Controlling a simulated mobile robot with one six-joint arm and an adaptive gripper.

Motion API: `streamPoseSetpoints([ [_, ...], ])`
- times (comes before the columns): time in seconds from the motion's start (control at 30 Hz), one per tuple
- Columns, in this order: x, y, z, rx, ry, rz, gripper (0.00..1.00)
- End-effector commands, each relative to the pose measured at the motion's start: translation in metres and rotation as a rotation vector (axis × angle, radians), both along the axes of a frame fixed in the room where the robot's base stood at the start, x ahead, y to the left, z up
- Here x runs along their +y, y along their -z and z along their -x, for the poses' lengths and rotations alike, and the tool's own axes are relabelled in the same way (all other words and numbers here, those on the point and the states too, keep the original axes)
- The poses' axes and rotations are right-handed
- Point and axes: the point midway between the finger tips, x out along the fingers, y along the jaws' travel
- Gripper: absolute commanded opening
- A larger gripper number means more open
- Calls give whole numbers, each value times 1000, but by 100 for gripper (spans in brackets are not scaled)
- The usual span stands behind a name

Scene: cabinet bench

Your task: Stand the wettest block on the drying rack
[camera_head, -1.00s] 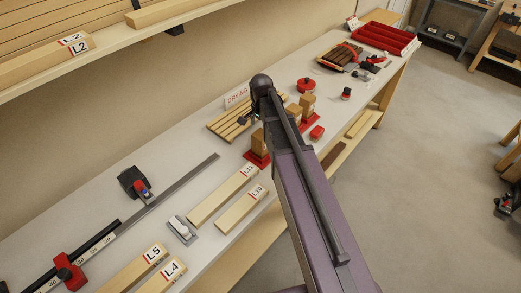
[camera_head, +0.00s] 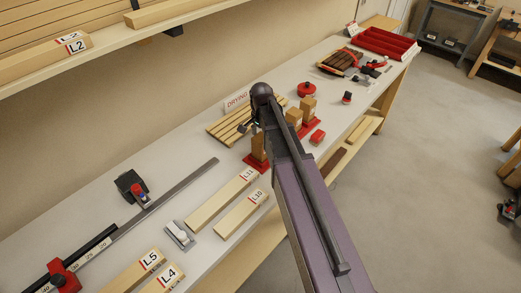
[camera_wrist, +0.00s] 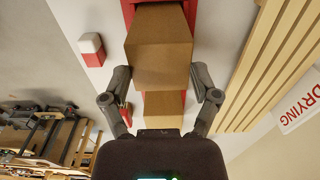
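Several tan wooden blocks stand upright on red bases in the head view: one at the left (camera_head: 258,146), two further right (camera_head: 293,117) (camera_head: 308,104). The slatted drying rack (camera_head: 225,130) lies just behind and left of them; its slats (camera_wrist: 268,65) show at right in the wrist view. My gripper (camera_wrist: 161,75) has its fingers spread, one on each side of a block (camera_wrist: 158,55). I see no clear grip on it; whether the fingertips touch is unclear. A second block (camera_wrist: 163,104) shows nearer the palm. In the head view my arm hides most of the gripper.
A DRYING sign (camera_head: 237,98) stands behind the rack. Boards L11 (camera_head: 222,200) and L10 (camera_head: 242,215) lie in front, near a long metal rule (camera_head: 185,185). A red round container (camera_head: 306,90) and red tray (camera_head: 383,42) are further back. The shelf (camera_head: 100,55) overhangs at left.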

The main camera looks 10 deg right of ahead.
Motion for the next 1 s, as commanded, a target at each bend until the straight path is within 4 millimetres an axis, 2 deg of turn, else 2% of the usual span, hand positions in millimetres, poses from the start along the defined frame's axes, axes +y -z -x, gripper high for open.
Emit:
streamPoseSetpoints([
  [0.13, 0, 1, 1, 2, 0, 0, 26],
  [0.43, 0, -2, 2, 6, 0, 1, 25],
  [0.53, 0, -8, 2, 6, 0, 1, 0],
  [1.0, 0, -43, 1, 2, 0, 0, 0],
])
